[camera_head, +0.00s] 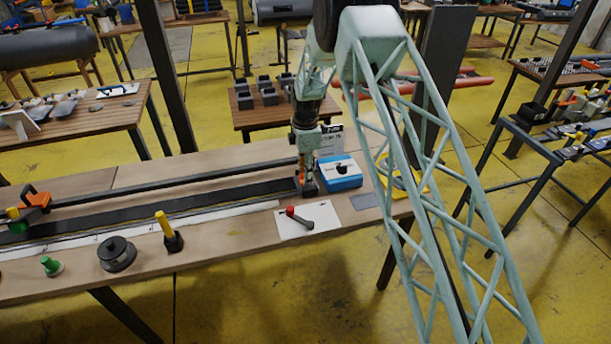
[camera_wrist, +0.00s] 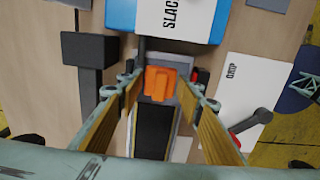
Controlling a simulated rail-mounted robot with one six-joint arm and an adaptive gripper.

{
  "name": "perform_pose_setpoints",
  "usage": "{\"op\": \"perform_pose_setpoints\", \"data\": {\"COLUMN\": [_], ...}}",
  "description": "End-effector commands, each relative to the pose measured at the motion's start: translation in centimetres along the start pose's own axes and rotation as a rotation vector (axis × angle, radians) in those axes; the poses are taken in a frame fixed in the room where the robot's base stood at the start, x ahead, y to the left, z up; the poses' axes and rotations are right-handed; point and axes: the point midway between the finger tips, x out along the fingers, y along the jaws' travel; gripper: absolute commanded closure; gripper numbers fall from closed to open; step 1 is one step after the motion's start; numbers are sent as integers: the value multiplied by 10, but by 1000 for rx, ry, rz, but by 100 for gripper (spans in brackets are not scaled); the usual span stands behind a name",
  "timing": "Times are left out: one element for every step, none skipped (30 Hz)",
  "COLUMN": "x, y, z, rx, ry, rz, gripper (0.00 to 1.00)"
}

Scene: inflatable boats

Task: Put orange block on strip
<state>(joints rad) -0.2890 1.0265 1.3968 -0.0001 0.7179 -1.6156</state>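The orange block (camera_wrist: 160,83) shows between my fingers in the wrist view, at the end of the black strip (camera_wrist: 155,130). It appears to rest on or just over the strip's grey end; exact contact is unclear. My gripper (camera_wrist: 162,93) is open, with a finger on each side of the block and visible gaps between. In the head view my gripper (camera_head: 306,188) is low at the right end of the long black strip (camera_head: 150,212), and the block is mostly hidden there.
A blue box with a white top (camera_head: 340,172) stands right of my gripper. A white card with a red-and-black handle (camera_head: 305,218) lies in front. An orange clamp (camera_head: 35,200), a black spool (camera_head: 117,254) and a yellow-handled tool (camera_head: 168,232) are farther left. A dark bar (camera_head: 170,185) runs behind the strip.

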Motion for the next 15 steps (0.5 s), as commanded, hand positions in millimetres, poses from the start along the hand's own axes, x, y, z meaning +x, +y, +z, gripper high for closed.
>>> {"op": "perform_pose_setpoints", "data": {"x": [-2,-2,-4,-6,-8,-11,-14,-16,-20,-24,-28,-33,-37,-42,-47], "y": [0,0,0,0,0,0,0,0,0,0,0,1,1,1,1], "z": [0,0,0,0,0,0,0,0,0,0,0,0,0,0,0], "rx": [0,0,0,0,0,0,0,0,0,0,0,0,0,0,0], "ry": [0,0,0,0,0,0,0,0,0,0,0,0,0,0,0], "rz": [0,0,1,1,1,1,1,1,1,1,1,2,2,2,2], "gripper": [66,66,66,66,66,66,66,66,66,66,66,66,66,66,66]}}
